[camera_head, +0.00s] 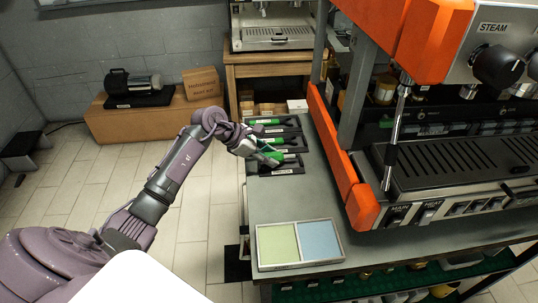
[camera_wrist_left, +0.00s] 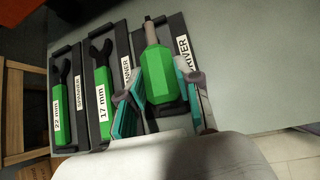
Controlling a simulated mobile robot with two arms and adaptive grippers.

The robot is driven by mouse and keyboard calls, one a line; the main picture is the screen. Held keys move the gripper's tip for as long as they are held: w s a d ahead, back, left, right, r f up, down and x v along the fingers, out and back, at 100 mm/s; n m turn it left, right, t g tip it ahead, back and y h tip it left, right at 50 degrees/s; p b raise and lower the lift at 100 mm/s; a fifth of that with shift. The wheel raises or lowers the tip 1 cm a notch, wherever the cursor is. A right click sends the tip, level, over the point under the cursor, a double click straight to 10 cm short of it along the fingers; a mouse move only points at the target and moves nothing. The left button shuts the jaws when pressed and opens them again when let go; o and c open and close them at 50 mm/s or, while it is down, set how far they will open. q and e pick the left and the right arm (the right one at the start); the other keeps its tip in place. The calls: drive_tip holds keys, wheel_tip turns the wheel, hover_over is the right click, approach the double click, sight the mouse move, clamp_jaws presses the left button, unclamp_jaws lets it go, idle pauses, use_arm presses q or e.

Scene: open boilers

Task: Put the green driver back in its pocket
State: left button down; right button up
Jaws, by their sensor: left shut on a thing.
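The green driver (camera_wrist_left: 158,72) has a fat faceted handle and a grey shaft pointing away in the left wrist view. In the head view its green handle (camera_head: 272,156) shows at my left gripper. My left gripper (camera_head: 262,150) is shut on the handle, with a teal-padded finger on either side in the wrist view (camera_wrist_left: 160,88). The driver is over the black pocket (camera_wrist_left: 178,32) labelled DRIVER, roughly in line with it. This pocket is the nearest of the row in the head view (camera_head: 289,169). I cannot tell whether the driver touches its floor. My right gripper is not in view.
Green 17 mm (camera_wrist_left: 102,90) and 22 mm (camera_wrist_left: 63,98) spanners lie in neighbouring black pockets. A green-and-blue pad tray (camera_head: 298,244) lies nearer on the grey counter (camera_head: 290,205). The orange-sided coffee machine (camera_head: 440,170) stands to the right. The counter between pockets and tray is clear.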

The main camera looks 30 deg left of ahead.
use_arm(q)
drive_tip(key=shift+f, duration=0.1)
drive_tip(key=c, duration=0.7)
unclamp_jaws()
drive_tip(key=shift+r+p, duration=1.7)
drive_tip(key=shift+r, duration=1.8)
